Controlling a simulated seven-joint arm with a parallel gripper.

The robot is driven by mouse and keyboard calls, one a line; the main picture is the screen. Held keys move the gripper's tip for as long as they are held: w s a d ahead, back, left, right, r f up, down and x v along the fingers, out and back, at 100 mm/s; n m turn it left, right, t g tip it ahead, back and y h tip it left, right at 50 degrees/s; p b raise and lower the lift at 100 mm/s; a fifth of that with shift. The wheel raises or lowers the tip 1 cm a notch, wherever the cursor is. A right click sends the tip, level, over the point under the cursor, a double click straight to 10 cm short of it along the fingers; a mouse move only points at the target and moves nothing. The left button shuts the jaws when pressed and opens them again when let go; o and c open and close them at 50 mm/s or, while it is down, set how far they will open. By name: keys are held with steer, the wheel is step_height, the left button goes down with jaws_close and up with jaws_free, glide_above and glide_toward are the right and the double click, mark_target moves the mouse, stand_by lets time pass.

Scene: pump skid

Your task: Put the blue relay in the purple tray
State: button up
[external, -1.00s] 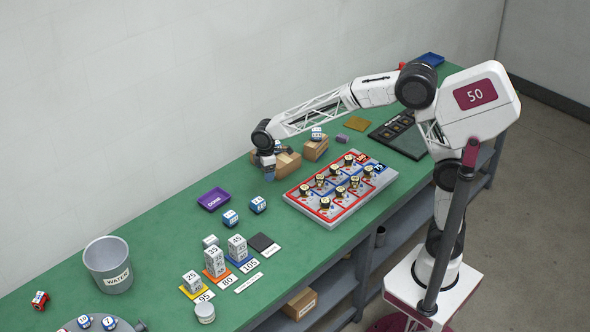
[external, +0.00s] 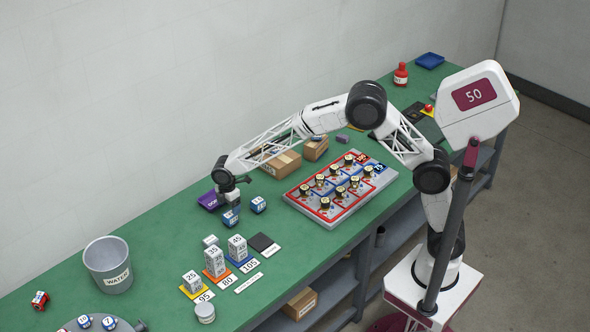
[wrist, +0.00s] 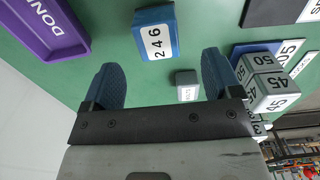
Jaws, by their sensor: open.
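In the external view, a blue block with a white label (external: 231,218), which I take as the blue relay, stands on the green bench just under my gripper (external: 230,203). In the wrist view, a blue block marked 246 (wrist: 155,34) lies ahead of my open gripper (wrist: 163,76), apart from both fingers. The purple tray (external: 206,200), lettered DONE, lies just left of my gripper, partly hidden by it. It also shows at the wrist view's upper left (wrist: 75,22); the visible part looks empty.
Stacked grey numbered blocks (external: 238,248) stand on coloured mats in front. A small grey block (wrist: 186,85) shows between my fingers in the wrist view. Cardboard boxes (external: 283,165) and the relay-like panel (external: 333,217) are to the right. A water bucket (external: 108,265) stands left.

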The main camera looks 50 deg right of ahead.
mark_target(229, 214)
steer(key=shift+f, duration=1.3)
steer(key=shift+w+f, duration=0.15)
steer(key=shift+f, duration=2.45)
steer(key=c, duration=1.2)
steer(key=shift+o, duration=0.2)
steer(key=shift+r, duration=0.2)
